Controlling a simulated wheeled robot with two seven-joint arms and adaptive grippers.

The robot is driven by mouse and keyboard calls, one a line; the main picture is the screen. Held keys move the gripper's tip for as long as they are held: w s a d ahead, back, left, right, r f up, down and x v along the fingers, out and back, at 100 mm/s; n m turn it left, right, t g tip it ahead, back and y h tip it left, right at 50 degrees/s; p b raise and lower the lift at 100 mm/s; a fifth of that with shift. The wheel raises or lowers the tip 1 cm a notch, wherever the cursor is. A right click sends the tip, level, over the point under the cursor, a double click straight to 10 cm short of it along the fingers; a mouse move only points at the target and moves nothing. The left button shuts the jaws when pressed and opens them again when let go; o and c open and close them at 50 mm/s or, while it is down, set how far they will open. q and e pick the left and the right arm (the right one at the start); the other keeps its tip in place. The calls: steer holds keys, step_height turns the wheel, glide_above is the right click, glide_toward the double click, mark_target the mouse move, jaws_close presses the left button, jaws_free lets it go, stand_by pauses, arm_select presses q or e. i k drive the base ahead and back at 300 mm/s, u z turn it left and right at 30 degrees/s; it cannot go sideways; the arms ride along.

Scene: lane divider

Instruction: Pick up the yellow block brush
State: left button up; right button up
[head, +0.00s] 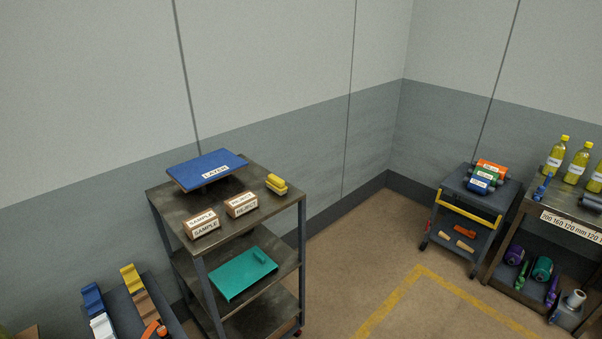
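A small yellow block (276,183), which looks like the yellow block brush, sits on the top shelf of a dark metal rack (222,228), near its right back corner. Its bristles are too small to make out. It stands apart from the other things on the shelf. Neither of my grippers shows in the head view.
The top shelf also holds a raised blue board marked LATER (207,169), a SAMPLE box (201,224) and a REJECT box (241,205). A teal tray (233,280) lies below. A small trolley (466,210) stands right. Open floor (345,270) lies between.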

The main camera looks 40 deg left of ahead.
mark_target(275, 183)
steer(key=i, duration=0.25)
steer(key=u, duration=0.9)
